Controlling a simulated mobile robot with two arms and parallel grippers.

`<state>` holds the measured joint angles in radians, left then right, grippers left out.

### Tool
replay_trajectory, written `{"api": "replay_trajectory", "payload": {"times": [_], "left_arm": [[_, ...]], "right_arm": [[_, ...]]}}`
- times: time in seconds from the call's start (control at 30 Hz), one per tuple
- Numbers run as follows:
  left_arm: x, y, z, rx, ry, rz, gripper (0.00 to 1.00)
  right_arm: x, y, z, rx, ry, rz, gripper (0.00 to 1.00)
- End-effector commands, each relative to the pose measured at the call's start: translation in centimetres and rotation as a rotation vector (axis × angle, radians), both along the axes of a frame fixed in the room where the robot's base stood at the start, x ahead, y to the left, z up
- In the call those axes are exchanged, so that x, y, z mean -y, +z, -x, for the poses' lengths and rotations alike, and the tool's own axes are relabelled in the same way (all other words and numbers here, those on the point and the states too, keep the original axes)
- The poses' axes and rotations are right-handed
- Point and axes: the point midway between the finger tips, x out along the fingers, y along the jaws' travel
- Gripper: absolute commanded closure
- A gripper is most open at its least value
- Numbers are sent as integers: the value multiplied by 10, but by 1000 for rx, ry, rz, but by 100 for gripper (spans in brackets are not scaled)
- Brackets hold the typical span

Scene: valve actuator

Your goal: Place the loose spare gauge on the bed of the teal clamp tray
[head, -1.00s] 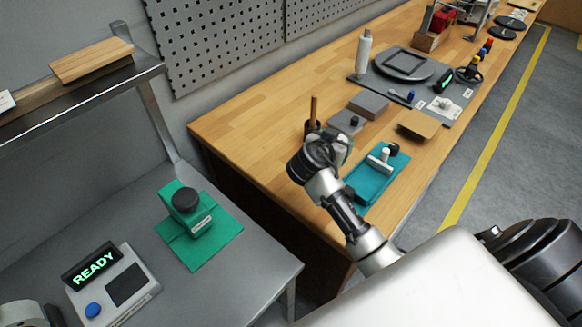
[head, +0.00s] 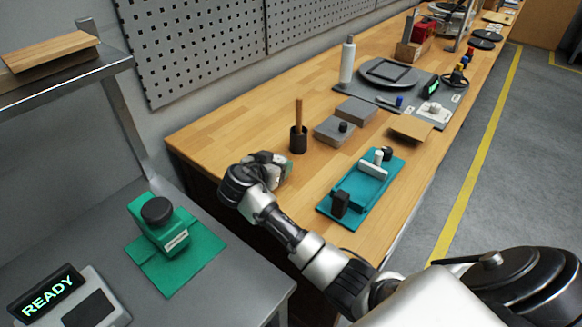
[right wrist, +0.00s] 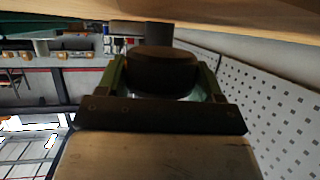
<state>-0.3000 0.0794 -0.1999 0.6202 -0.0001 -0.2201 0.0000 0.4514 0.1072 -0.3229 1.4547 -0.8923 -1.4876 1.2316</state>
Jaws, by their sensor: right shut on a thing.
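The teal clamp tray (head: 337,209) lies on the wooden bench in the head view. It has a white bar with an upright post, a dark knob at its far end and a black block at its near end. My right gripper (head: 280,170) is over the bench's near left part, left of the tray and apart from it. In the right wrist view my right gripper (right wrist: 160,80) is shut on a dark round thing, which looks like the spare gauge (right wrist: 160,68). In the head view the gripper mostly hides it. My left gripper is not in view.
A black cup with a wooden stick (head: 298,140) stands just beyond my right gripper. Grey blocks (head: 334,130) and a brown plate (head: 411,128) lie behind the tray. A green device with a black knob (head: 158,225) stands on the left grey table. Bare bench lies between gripper and tray.

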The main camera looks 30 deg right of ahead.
Motion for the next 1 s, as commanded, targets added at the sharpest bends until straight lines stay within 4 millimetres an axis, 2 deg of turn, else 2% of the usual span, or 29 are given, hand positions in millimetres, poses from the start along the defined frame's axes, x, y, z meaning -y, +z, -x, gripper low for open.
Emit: {"api": "replay_trajectory", "payload": {"times": [0.03,0.13,0.67,0.7,0.87,1.0], "left_arm": [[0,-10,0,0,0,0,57],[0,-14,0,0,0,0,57],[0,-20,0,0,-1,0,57],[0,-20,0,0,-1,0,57],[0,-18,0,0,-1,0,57],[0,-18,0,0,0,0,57]], "right_arm": [[1,-13,1,-3,-1,3,63],[1,-20,1,-2,0,2,63],[1,-28,1,-2,1,1,63],[1,-28,1,-2,0,0,32],[1,-27,1,-2,0,0,8],[1,-27,1,-2,0,0,8]]}}
